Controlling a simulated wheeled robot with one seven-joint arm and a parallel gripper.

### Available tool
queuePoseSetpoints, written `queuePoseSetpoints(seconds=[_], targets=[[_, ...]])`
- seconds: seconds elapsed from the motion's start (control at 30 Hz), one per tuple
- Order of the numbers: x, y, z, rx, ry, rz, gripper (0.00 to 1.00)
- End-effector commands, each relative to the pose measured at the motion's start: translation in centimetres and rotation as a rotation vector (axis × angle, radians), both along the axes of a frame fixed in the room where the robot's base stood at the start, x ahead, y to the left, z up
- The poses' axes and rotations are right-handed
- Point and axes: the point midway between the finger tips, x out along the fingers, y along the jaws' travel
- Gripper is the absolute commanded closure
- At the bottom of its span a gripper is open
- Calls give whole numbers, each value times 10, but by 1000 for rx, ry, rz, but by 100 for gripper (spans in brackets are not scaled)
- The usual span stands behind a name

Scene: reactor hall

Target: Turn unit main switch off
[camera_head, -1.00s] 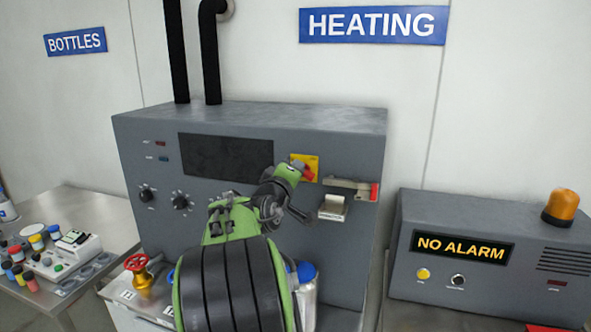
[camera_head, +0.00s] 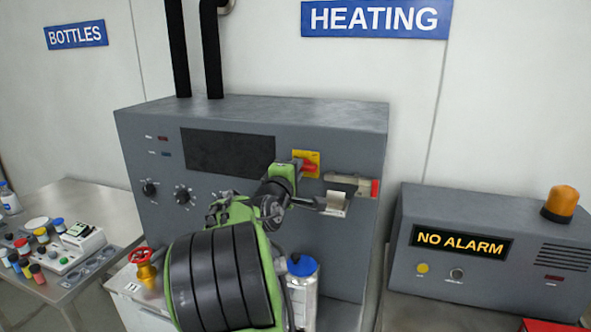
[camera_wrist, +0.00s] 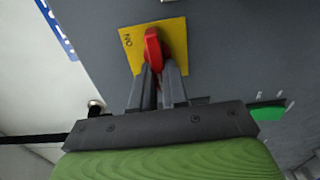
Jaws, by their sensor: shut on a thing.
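The unit main switch is a red rotary handle (camera_wrist: 153,48) on a yellow plate (camera_wrist: 175,32), on the front of the grey heating unit (camera_head: 340,250). In the wrist view my gripper (camera_wrist: 158,72) has its two dark fingers on either side of the lower part of the handle, shut on it. Lettering shows at the left edge of the plate in that view. In the head view the red handle (camera_head: 310,167) and the yellow plate (camera_head: 312,156) show just past the end of my arm, which hides the fingertips.
A lever with a red end (camera_head: 374,188) sits right of the switch. Below stand a red valve wheel (camera_head: 146,262) and a blue-capped canister (camera_head: 302,266). The alarm box (camera_head: 490,270) reads NO ALARM. A table (camera_head: 80,205) with bottles is at left.

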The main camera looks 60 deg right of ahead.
Motion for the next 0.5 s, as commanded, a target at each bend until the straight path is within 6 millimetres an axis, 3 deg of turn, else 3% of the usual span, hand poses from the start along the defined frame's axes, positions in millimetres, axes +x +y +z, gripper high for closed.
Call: queuePoseSetpoints(seconds=[0.27,0.3,0.43,0.5], targets=[[0,0,-1,0,4,1,100],[0,0,-1,0,4,1,83],[0,0,-1,1,3,1,63],[0,0,-1,1,2,0,61]])
